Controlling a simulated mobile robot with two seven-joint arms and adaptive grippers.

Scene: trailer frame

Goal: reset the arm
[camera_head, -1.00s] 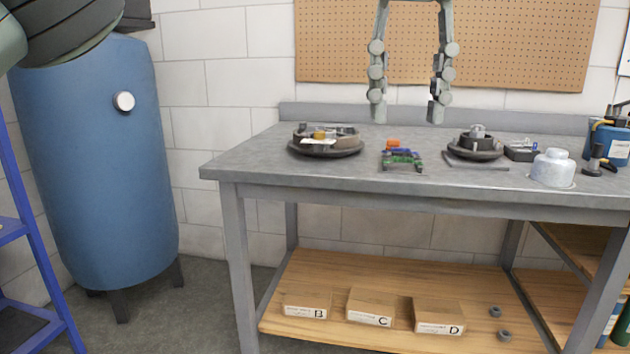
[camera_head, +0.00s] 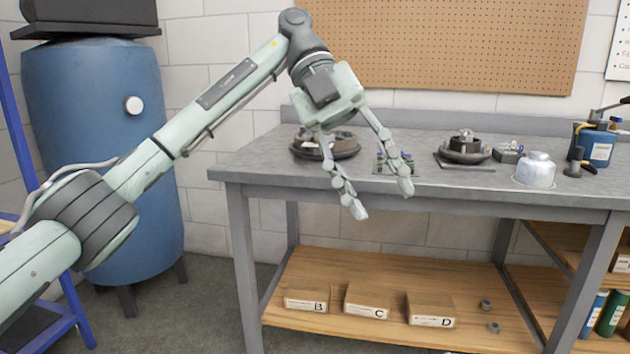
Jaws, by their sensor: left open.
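My left arm comes in from the left and reaches up and across to the workbench. My left gripper (camera_head: 382,201) is open and empty, with its fingers pointing down and to the right in front of the bench's front edge. It partly hides a small green and blue part (camera_head: 381,161) and a round dark tray (camera_head: 340,152) on the bench. My right gripper is not in view.
The grey workbench (camera_head: 470,188) carries a second round assembly (camera_head: 465,150), a translucent jar (camera_head: 536,170) and a blue container (camera_head: 598,147). Boxes B (camera_head: 306,298), C (camera_head: 367,300) and D (camera_head: 431,309) sit on the lower shelf. A blue tank (camera_head: 100,120) stands behind my arm.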

